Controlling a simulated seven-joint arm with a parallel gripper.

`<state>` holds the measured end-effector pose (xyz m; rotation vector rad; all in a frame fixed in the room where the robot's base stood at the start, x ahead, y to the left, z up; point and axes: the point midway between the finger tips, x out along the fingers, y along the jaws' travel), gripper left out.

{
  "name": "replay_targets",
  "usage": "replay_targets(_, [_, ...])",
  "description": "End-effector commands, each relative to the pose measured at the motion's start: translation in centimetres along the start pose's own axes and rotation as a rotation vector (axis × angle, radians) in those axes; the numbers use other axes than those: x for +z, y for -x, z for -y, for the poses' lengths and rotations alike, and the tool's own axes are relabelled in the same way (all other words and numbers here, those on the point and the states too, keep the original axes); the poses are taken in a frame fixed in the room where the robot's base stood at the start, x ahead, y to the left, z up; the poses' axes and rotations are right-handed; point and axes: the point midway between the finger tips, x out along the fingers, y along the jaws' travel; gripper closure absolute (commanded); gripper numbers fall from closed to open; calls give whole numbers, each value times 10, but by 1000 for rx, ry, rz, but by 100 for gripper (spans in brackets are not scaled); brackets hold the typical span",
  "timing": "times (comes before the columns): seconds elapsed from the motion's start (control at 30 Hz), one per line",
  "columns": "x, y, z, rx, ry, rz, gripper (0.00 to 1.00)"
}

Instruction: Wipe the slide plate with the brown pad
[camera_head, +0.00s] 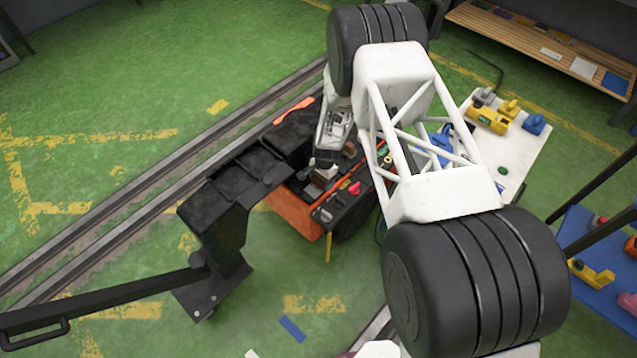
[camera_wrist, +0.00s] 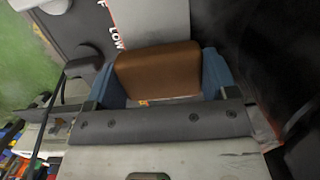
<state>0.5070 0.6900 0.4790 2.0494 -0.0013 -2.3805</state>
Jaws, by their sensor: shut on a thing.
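My gripper (camera_wrist: 160,78) is shut on the brown pad (camera_wrist: 158,70), which sits between its two blue fingers in the wrist view. A smooth light grey plate (camera_wrist: 155,20), which looks like the slide plate, runs away beyond the pad. The pad covers the plate's near part; I cannot tell whether they touch. Dark surfaces lie on both sides of the plate, with white letters reading "Low" at its left edge. In the head view my gripper (camera_head: 324,172) reaches down into the orange and black machine (camera_head: 290,212). My arm and the machine's black parts hide most of the plate there.
A black bracket with a long handle (camera_head: 110,297) reaches out left of the machine. Rails (camera_head: 130,205) cross the green floor. A white table (camera_head: 515,150) with coloured parts stands right.

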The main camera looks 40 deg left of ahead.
Motion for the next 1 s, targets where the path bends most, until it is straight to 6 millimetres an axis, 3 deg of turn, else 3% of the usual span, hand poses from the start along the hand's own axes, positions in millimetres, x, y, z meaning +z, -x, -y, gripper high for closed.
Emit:
replay_targets(0.23, [-12, 2, 0, 0, 0, 0, 47])
replay_targets(0.77, [-17, 3, 0, -1, 0, 0, 47])
replay_targets(1.0, [-30, 4, 0, 0, -1, 0, 47])
